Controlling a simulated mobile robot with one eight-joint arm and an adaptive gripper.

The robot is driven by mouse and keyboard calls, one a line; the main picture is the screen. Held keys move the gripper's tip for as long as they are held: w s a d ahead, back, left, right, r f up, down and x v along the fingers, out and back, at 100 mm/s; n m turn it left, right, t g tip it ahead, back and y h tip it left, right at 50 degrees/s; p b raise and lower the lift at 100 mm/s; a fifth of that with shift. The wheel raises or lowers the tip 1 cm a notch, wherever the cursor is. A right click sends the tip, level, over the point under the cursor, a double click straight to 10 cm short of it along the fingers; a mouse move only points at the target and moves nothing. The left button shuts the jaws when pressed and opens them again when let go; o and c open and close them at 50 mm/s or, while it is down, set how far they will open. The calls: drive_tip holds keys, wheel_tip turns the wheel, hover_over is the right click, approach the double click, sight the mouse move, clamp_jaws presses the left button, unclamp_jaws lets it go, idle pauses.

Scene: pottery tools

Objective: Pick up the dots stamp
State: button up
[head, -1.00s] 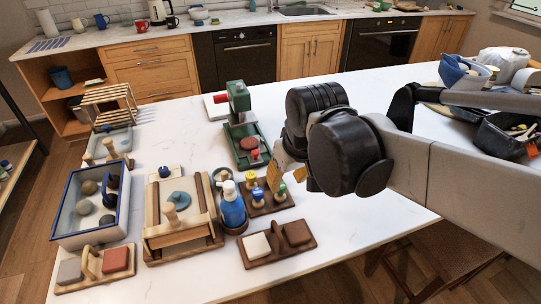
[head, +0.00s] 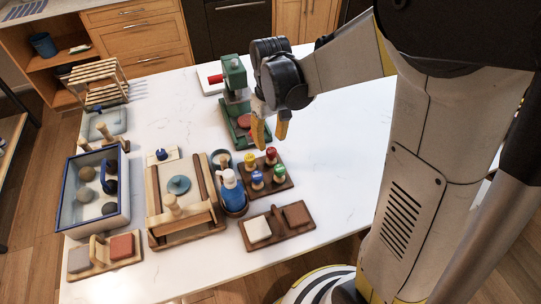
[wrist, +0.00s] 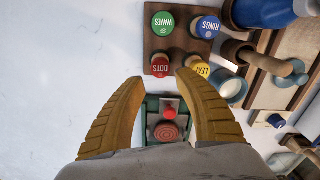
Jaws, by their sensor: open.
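The dots stamp has a red top labelled DOTS (wrist: 160,64) and stands in a dark wooden holder (wrist: 172,45) with the green WAVES (wrist: 162,25), blue RINGS (wrist: 206,27) and yellow LEAF (wrist: 198,67) stamps. In the head view the dots stamp (head: 271,153) is at the holder's far right corner. My gripper (head: 270,134) is open and empty, its yellow fingers pointing down, above and just beyond the stamp. In the wrist view the dots stamp is just past the open fingertips (wrist: 161,77), roughly centred between them. Nothing is held.
A green press (head: 238,100) stands close beyond my gripper. A blue bottle (head: 232,190) is left of the holder. A wooden block tray (head: 275,231) sits in front. A clay frame (head: 155,225) and a blue-rimmed tray (head: 68,195) lie further left. The white tabletop is clear to the right.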

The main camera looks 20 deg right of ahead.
sight(271, 151)
drive_tip(key=f+b, duration=0.1)
drive_tip(key=f, duration=0.1)
drive_tip(key=s+f, duration=0.1)
drive_tip(key=f, duration=0.1)
drive_tip(key=shift+b, duration=0.35)
drive_tip(key=shift+w+f, duration=0.1)
drive_tip(key=shift+f, duration=0.35)
drive_tip(key=shift+r, duration=0.1)
clamp_jaws()
